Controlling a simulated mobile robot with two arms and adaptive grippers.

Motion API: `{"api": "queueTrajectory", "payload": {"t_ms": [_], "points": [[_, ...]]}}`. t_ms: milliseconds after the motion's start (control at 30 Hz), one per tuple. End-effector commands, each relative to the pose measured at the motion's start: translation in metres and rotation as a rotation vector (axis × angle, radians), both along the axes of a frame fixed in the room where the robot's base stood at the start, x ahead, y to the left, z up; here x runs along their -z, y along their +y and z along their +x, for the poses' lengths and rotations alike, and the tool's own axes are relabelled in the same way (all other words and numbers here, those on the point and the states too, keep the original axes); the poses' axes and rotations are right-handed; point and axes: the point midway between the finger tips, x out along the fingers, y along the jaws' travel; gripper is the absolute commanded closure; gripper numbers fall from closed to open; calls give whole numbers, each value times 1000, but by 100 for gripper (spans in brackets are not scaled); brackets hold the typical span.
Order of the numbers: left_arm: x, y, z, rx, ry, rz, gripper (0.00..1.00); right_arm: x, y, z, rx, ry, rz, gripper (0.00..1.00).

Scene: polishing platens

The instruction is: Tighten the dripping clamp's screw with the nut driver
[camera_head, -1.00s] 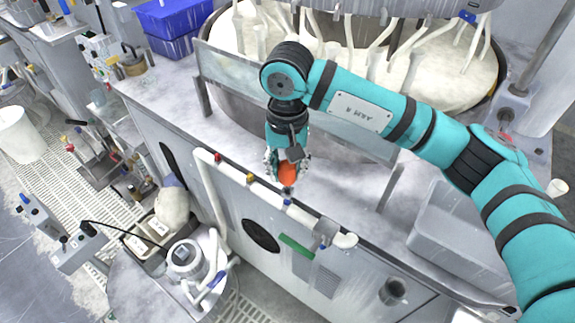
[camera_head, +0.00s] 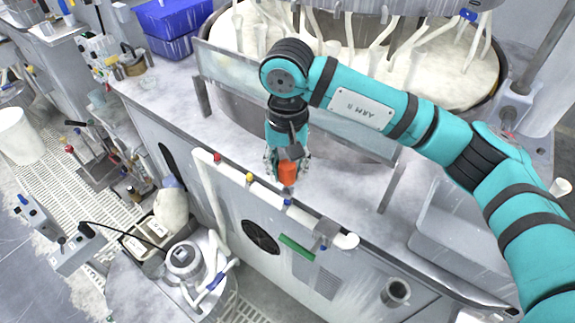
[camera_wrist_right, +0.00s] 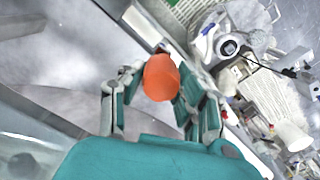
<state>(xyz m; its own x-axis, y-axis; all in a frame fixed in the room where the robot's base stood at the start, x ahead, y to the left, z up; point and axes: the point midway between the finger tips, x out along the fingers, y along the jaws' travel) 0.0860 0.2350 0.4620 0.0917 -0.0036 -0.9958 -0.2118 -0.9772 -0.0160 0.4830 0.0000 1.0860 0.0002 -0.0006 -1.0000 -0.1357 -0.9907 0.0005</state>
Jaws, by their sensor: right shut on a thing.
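The nut driver shows as an orange handle (camera_head: 288,173) in the head view, and it shows end-on in the right wrist view (camera_wrist_right: 161,77). My right gripper (camera_head: 287,165) is shut around this handle, above the front edge of the bench. Its two fingers also show on either side of the handle in the right wrist view (camera_wrist_right: 152,90). The driver's lower end points down toward a blue-marked fitting (camera_head: 287,202) on the white pipe (camera_head: 265,191). I cannot tell whether it touches a screw there. No drip can be made out. My left gripper is not in view.
The pipe also carries a red fitting (camera_head: 217,157) and a yellow fitting (camera_head: 249,180). A large round basin (camera_head: 440,85) with white hoses stands behind the arm. Blue bins (camera_head: 172,25) stand at the back left. A grey tray (camera_head: 455,245) lies on the right.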

Motion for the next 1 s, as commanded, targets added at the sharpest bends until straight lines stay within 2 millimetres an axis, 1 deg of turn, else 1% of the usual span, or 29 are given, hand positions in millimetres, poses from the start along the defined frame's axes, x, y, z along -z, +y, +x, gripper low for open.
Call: {"api": "queueTrajectory", "payload": {"t_ms": [267,600,1000], "points": [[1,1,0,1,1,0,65,0,0,0,0,0,0,100],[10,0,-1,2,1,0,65,1,0,0,1,-1,0,100],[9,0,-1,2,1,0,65,0,0,0,0,0,0,100]]}}
